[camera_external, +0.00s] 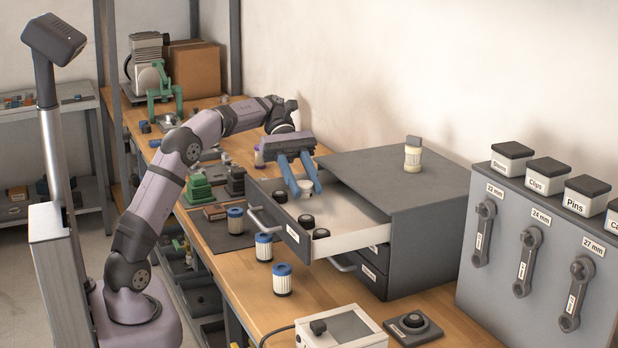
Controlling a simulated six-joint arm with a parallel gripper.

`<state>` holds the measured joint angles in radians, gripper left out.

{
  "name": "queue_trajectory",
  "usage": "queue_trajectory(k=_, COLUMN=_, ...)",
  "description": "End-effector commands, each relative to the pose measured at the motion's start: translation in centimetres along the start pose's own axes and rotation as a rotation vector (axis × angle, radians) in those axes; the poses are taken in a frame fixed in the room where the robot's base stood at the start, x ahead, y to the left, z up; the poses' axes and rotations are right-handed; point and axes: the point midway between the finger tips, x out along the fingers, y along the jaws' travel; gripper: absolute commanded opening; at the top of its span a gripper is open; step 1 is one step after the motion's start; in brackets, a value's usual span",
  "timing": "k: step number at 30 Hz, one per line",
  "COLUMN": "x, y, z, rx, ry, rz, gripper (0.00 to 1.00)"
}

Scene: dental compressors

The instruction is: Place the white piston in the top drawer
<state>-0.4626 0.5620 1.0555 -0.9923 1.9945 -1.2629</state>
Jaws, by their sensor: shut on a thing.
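My gripper (305,192) points down over the open top drawer (350,238) of the grey cabinet. Its blue fingers are shut on the white piston (306,186), a small pale piece between the fingertips. I cannot tell whether the piston touches the drawer floor or hangs just above it. Several small dark round parts (320,234) lie in the drawer near its front wall, close to my gripper. The drawer is pulled out toward the left, and its white interior is partly hidden by my fingers.
A cream jar with a grey cap (413,155) stands on the cabinet top (370,170). Blue-topped filter cylinders (282,280) stand on the wooden bench in front of the drawer. Green and dark blocks (199,188) sit left of it.

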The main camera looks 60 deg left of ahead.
Motion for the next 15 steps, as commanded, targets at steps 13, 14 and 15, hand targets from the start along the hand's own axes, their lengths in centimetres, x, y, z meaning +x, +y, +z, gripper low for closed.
queue_trajectory(k=13, x=1.7, y=0.0, z=-3.1, rx=0.001, ry=-0.001, rz=0.001, gripper=0.09)
queue_trajectory(k=14, x=1.8, y=0.0, z=-3.2, rx=0.001, ry=0.000, rz=0.001, gripper=0.09)
queue_trajectory(k=15, x=1.8, y=0.0, z=-3.3, rx=0.001, ry=0.000, rz=0.001, gripper=0.09)
